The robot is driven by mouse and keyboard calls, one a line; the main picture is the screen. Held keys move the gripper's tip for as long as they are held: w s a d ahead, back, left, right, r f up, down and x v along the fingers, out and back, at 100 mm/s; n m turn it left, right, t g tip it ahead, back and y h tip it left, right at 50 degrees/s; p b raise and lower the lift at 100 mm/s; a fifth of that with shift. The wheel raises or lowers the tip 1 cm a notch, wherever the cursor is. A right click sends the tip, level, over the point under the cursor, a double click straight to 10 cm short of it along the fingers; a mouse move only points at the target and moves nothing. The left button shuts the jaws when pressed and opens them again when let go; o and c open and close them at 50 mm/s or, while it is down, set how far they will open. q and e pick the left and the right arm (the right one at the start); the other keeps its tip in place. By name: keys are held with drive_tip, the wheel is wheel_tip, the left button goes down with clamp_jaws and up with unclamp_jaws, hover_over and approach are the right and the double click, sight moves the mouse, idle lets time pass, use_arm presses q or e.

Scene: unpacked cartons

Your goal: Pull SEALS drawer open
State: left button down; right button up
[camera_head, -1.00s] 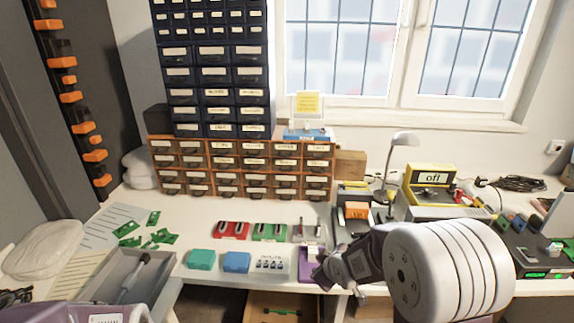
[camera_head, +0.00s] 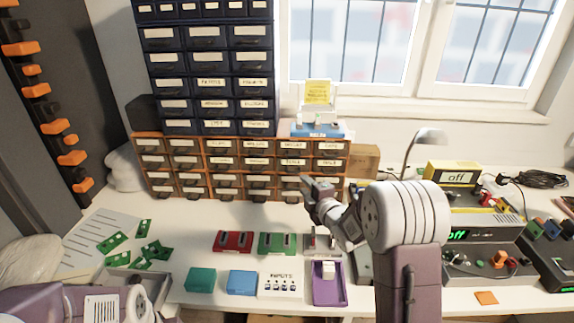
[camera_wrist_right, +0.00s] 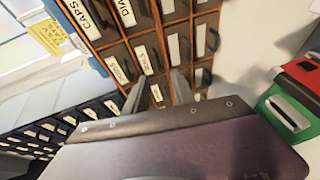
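The orange drawer cabinet (camera_head: 160,150) stands at the back of the bench, with labelled drawers that all look closed. In the right wrist view, its CAPS drawer (camera_wrist_right: 87,20) is readable. A drawer beside it has a label (camera_wrist_right: 118,68) that may read SEALS, but it is too blurred to be sure. My right gripper (camera_head: 318,184) is in front of the cabinet's right part and hides some lower drawers. In the right wrist view its two fingers (camera_wrist_right: 158,92) are apart and empty, pointing at the drawer fronts. My left gripper is not visible; only part of that arm shows at bottom left.
A dark blue drawer cabinet (camera_head: 208,85) stands on the orange one. Red (camera_head: 233,241) and green (camera_head: 277,243) trays, a teal box (camera_head: 200,279), a blue box (camera_head: 242,282) and a purple tray (camera_head: 328,288) lie on the bench in front. A lamp (camera_head: 430,137) stands to the right.

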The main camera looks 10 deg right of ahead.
sight(289, 165)
drive_tip(key=x, duration=0.9)
drive_tip(key=shift+r, duration=0.25)
drive_tip(key=shift+w, duration=0.1)
clamp_jaws()
idle(1.0)
